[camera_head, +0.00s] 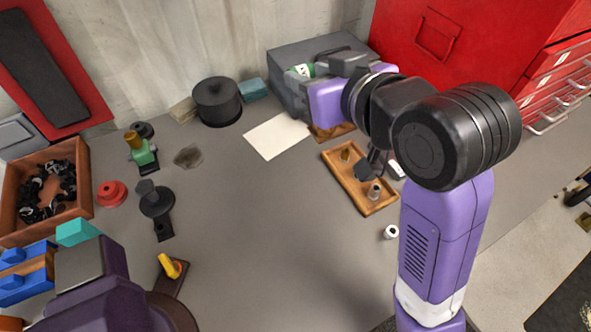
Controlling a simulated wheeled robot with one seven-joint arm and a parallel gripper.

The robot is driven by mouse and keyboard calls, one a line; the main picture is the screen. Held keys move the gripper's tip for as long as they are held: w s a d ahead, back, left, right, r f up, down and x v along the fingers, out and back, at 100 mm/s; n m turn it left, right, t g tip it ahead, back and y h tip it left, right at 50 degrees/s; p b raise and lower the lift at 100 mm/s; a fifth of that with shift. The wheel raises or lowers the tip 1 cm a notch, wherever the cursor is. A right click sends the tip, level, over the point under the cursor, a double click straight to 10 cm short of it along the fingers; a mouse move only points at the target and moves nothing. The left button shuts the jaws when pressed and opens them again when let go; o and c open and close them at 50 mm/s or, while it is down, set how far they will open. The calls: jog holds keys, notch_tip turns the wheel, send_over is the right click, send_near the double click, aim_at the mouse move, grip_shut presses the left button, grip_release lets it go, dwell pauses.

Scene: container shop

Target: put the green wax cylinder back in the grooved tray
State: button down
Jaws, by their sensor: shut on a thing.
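My gripper (312,72) is at the back of the table, in front of and overlapping a dark grey box (320,44). It is shut on a small green and white piece, which looks like the green wax cylinder (301,70); fingers and wrist hide much of it. A wooden tray (377,211) with a few small parts in it lies to the right of centre, partly behind my arm. A brown wooden edge (333,131) shows below my gripper, mostly hidden. I cannot tell which wooden piece is the grooved tray.
A white sheet (276,136) and a black round pot (217,101) are left of my gripper. A red cabinet (470,50) stands at the right. A wooden box of black parts (84,186) is at the left. The table's middle is clear.

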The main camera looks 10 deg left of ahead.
aim_at(308, 170)
notch_tip(308, 170, down, 20)
jog(key=shift+f+b, duration=0.15)
jog(key=shift+b, duration=0.15)
jog(key=shift+f, duration=0.1)
dwell(0.3)
jog(key=shift+s+f+b, duration=0.15)
jog(key=shift+f+b, duration=0.25)
jog(key=shift+f, duration=0.3)
jog(key=c, duration=1.2)
grip_release()
jog(key=shift+f, duration=0.15)
jog(key=shift+c, duration=0.2)
jog(key=shift+r+p, duration=0.35)
jog(key=shift+r, duration=0.2)
jog(key=shift+s+d, duration=0.25)
jog(key=v, duration=0.7)
jog(key=r+b+v, duration=0.1)
jog(key=v, duration=0.3)
jog(key=shift+r, duration=0.1)
